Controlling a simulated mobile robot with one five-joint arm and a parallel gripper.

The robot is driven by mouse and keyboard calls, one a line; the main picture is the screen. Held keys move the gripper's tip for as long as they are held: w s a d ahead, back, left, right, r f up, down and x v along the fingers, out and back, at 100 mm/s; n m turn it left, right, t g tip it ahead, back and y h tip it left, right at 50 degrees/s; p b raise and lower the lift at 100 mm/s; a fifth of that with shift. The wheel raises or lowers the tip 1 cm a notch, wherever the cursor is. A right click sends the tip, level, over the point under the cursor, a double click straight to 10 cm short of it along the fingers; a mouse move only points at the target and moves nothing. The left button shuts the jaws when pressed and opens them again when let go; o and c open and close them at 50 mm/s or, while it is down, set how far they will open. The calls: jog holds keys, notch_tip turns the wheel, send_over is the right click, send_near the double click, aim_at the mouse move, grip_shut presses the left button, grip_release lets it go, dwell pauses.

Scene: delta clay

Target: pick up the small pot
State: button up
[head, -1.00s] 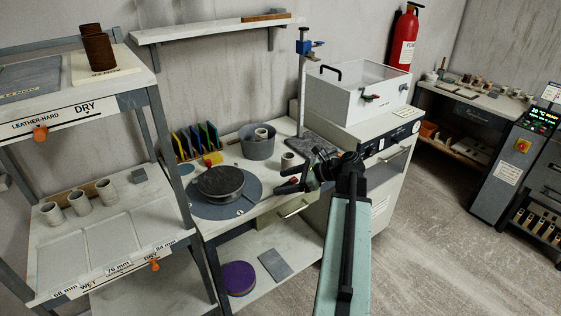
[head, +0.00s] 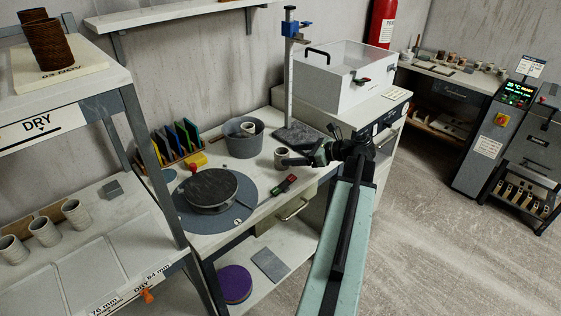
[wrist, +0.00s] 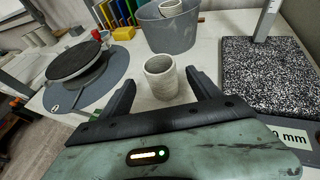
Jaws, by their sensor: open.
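The small pot (head: 281,158) is a pale grey clay cylinder, open at the top. It stands upright on the workbench (head: 262,208), in front of a grey bucket. In the wrist view the pot (wrist: 161,78) shows between the two dark fingers, with a gap on each side. My gripper (head: 298,160) is open and low over the bench, just right of the pot in the head view. One finger reaches close to the pot's front; I cannot tell whether it touches. In the wrist view, my gripper (wrist: 160,88) holds nothing.
The grey bucket (head: 240,145) holds another pot (head: 248,128). A turntable (head: 210,190) is at left. A speckled slab (head: 298,135) with an upright gauge stands behind the pot. A red-and-green item (head: 285,184) lies near the bench's front. Shelves with several cups are at far left.

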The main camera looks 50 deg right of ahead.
aim_at(280, 153)
jog(key=b+x, duration=0.1)
jog(key=x, duration=0.4)
jog(key=shift+w+b, duration=0.3)
jog(key=shift+b, duration=0.1)
jog(key=c, duration=1.5)
